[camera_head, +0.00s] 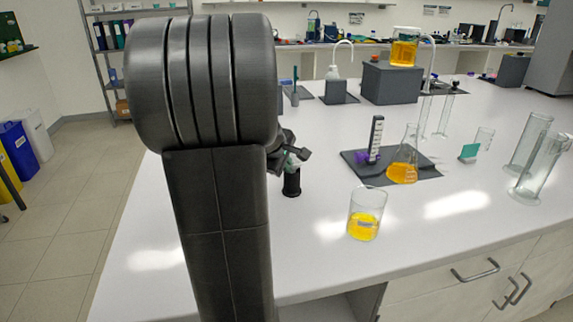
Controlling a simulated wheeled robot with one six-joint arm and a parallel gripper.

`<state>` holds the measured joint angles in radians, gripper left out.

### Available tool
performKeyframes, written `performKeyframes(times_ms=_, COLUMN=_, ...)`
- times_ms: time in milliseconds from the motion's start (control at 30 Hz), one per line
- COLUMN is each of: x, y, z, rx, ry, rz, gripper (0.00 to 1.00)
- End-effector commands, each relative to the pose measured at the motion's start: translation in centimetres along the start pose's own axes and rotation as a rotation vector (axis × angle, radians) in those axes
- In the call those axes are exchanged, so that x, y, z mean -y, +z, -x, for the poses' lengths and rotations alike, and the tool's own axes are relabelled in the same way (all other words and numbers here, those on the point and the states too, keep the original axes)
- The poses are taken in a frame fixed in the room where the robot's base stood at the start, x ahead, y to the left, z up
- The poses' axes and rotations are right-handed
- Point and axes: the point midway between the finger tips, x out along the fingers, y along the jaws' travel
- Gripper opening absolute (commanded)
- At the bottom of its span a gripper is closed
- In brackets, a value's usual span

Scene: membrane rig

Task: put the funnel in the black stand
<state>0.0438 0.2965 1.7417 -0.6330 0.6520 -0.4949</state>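My gripper (288,155) shows just right of my large dark arm, low over the bench. A small pale green piece (293,160), perhaps part of the funnel, shows at its fingers; it is too small to identify surely. A short black cylinder (291,184), which looks like the black stand, is upright on the white bench directly below. The pale piece is at or just above its top; I cannot tell whether they touch. My arm hides part of the gripper, and how far the fingers are apart is unclear.
A beaker with yellow liquid (364,222) stands to the right, near the front edge. Behind it, a flask (404,165) is on a dark mat (425,172). Glass cylinders (540,165) stand far right.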

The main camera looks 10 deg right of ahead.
Motion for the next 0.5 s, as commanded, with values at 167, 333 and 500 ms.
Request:
performKeyframes(times_ms=167, x=0.36, y=0.01, z=-0.47, rx=0.000, ry=0.000, rz=0.000, gripper=0.00)
performKeyframes(times_ms=333, x=0.27, y=0.01, z=-0.35, rx=0.000, ry=0.000, rz=0.000, gripper=0.28)
performKeyframes(times_ms=500, x=0.26, y=0.01, z=-0.35, rx=0.000, ry=0.000, rz=0.000, gripper=0.28)
